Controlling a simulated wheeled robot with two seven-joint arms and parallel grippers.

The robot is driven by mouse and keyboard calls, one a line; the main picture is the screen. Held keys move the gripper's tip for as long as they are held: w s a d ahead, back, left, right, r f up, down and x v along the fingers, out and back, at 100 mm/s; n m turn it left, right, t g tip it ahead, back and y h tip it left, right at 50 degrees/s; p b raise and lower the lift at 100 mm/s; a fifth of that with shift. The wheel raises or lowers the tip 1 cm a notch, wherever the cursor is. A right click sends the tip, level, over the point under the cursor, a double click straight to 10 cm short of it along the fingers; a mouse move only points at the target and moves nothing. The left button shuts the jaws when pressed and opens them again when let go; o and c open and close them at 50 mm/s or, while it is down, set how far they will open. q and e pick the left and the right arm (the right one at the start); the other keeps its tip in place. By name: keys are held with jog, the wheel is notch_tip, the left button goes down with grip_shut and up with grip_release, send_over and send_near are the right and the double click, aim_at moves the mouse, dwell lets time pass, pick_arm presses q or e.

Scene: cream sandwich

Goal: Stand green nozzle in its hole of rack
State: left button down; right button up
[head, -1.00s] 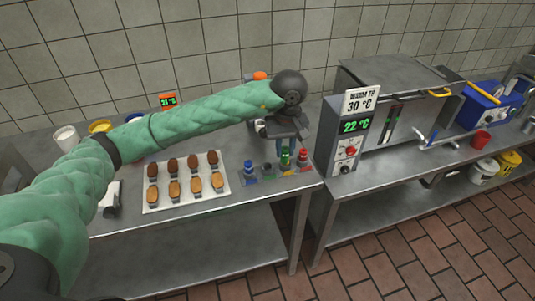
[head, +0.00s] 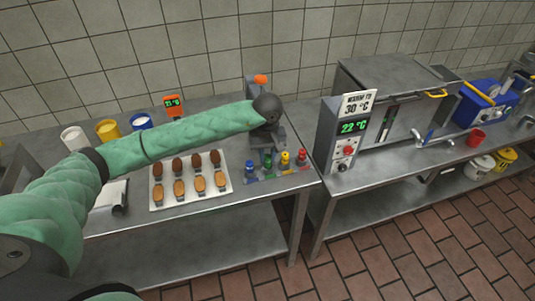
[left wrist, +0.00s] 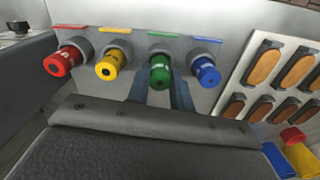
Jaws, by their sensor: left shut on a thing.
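The green nozzle (head: 267,162) is upright at the rack (head: 262,178), between the blue nozzle (head: 250,168) and the yellow nozzle (head: 285,159). My left gripper (head: 268,150) points down and is shut on the green nozzle. In the left wrist view, its two fingers (left wrist: 160,92) lie either side of the green nozzle (left wrist: 160,72), which lines up with the green mark on the rack (left wrist: 225,30). I cannot tell whether the nozzle is fully seated, as its lower end is hidden. My right gripper is not in view.
The red nozzle (head: 301,157) stands at the rack's right end. A white tray (head: 228,188) of cream sandwich halves lies left of the rack. Several pots, one yellow (head: 107,130), stand behind. A grey machine with a 22 °C display (head: 353,127) stands to the right.

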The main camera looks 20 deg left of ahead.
pick_arm(q)
jog(key=shift+f, duration=0.4)
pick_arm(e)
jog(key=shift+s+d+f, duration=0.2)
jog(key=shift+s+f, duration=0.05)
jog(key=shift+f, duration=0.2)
pick_arm(q)
jog(key=shift+f, duration=0.1)
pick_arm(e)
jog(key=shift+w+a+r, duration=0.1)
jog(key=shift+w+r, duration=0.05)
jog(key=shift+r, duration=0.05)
pick_arm(q)
jog(key=c, duration=1.2)
grip_release()
jog(key=shift+c, duration=0.2)
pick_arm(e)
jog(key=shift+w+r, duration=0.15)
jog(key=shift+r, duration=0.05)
